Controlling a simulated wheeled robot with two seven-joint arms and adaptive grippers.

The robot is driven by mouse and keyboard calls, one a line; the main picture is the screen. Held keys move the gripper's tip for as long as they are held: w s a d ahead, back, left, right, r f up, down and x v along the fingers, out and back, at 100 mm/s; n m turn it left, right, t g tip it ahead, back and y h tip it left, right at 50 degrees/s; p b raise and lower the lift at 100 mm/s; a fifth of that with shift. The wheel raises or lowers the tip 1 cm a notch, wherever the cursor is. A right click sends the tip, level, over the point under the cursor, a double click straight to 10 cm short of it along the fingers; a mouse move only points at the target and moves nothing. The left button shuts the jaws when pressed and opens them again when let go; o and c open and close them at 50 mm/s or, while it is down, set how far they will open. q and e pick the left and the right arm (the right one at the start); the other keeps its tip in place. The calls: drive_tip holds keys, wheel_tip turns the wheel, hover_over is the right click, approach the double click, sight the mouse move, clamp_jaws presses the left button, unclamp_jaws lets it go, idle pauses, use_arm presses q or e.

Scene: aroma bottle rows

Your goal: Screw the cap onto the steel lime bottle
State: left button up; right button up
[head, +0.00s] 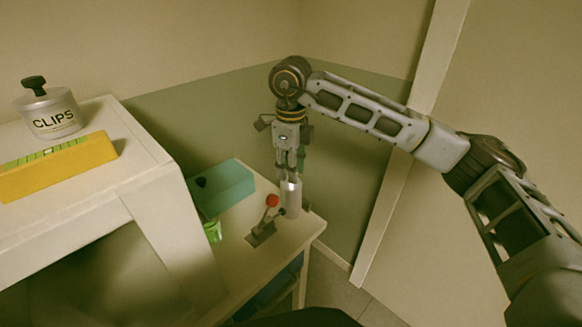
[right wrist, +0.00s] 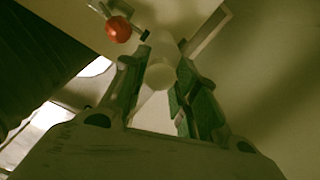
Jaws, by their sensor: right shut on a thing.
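The steel bottle (head: 291,198) stands upright near the right corner of the small white table. A clamp (head: 261,232) with a red knob (head: 271,201) stands close beside it, and its tip appears to meet the bottle's side. My right gripper (head: 289,176) points down directly above the bottle. In the right wrist view its fingers (right wrist: 160,92) are shut on a pale round cap (right wrist: 159,76). The cap is mostly hidden by the fingers in the head view, and I cannot tell whether it touches the bottle's neck. The red knob also shows in the right wrist view (right wrist: 118,29). My left gripper is out of view.
A teal box (head: 226,188) and a small green container (head: 213,231) stand left of the clamp. A taller white shelf (head: 150,165) holds a yellow level (head: 62,166) and a clips tin (head: 53,115). A wall is close behind the table.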

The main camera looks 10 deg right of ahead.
drive_tip(key=shift+m, duration=3.7)
drive_tip(key=shift+m+p, duration=0.4)
drive_tip(key=shift+m, duration=3.3)
drive_tip(key=o, duration=1)
drive_tip(key=shift+o, duration=0.2)
